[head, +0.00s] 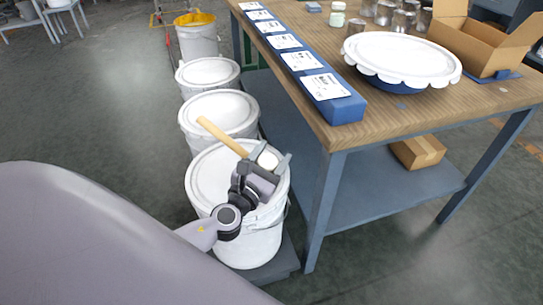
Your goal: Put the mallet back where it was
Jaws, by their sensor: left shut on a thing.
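The mallet has a pale wooden handle (221,136) and a whitish head (268,159). My left gripper (267,161) is shut on it, with a finger showing on either side of the head. The handle points up and left in the picture, over the nearest lidded white bucket (208,180). I cannot tell whether the mallet touches the lid or is held just above it. My left arm hides part of that bucket's lid and side. My right gripper is not in view.
More lidded white buckets (219,111) stand in a row behind, then an open one with yellow inside (195,38). A wooden-topped table (385,118) is close at the right, bearing a blue labelled bar (338,108), a large white lid (402,56), tins and a cardboard box (473,48).

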